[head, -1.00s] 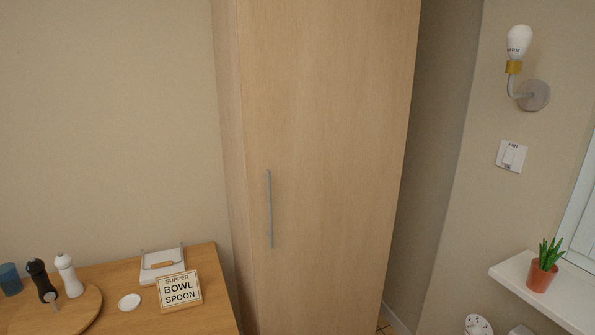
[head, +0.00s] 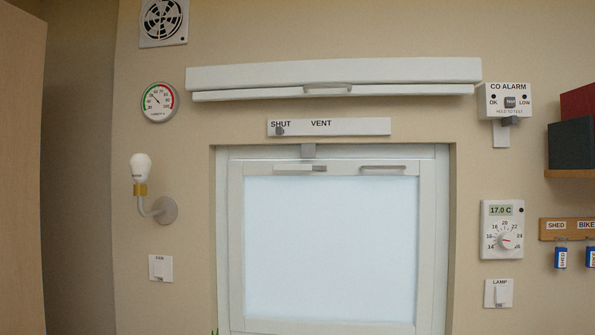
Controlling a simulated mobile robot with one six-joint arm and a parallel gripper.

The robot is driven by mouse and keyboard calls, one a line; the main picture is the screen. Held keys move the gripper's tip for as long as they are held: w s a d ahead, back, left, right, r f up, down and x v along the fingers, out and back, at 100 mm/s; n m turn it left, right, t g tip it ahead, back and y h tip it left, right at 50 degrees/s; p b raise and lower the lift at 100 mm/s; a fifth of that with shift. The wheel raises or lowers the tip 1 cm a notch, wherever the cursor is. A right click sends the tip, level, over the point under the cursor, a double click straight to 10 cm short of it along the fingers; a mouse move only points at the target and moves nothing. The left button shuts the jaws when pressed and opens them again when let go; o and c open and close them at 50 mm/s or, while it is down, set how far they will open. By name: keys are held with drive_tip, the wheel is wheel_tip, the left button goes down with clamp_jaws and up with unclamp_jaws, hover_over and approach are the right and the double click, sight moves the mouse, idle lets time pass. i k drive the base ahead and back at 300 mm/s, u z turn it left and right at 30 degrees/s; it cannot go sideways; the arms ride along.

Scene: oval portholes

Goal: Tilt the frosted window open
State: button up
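The frosted window (head: 331,248) is straight ahead in the head view, a pale pane in a white frame set into the wall. Its sash looks shut in the frame. A grey-brown bar handle (head: 382,168) is on the top rail at the right. A small latch (head: 300,168) is on the top rail left of it, and a grey catch (head: 308,151) sits at the top of the frame. The window's bottom edge is cut off by the picture. My gripper is not in view.
Above the window are a SHUT/VENT slider (head: 328,127) and a white flap with a handle (head: 333,78). A wall lamp (head: 152,190) stands out at left. A CO alarm (head: 505,101) and a thermostat (head: 502,229) are at right. A tall wooden cupboard (head: 20,170) edges the left.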

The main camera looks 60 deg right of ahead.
sight(348, 247)
drive_tip(key=u, duration=1.5)
drive_tip(key=k, duration=0.1)
drive_tip(key=z, duration=2.85)
drive_tip(key=k, duration=1.1)
drive_tip(key=z, duration=0.2)
drive_tip(key=i, duration=0.95)
drive_tip(key=z, duration=0.05)
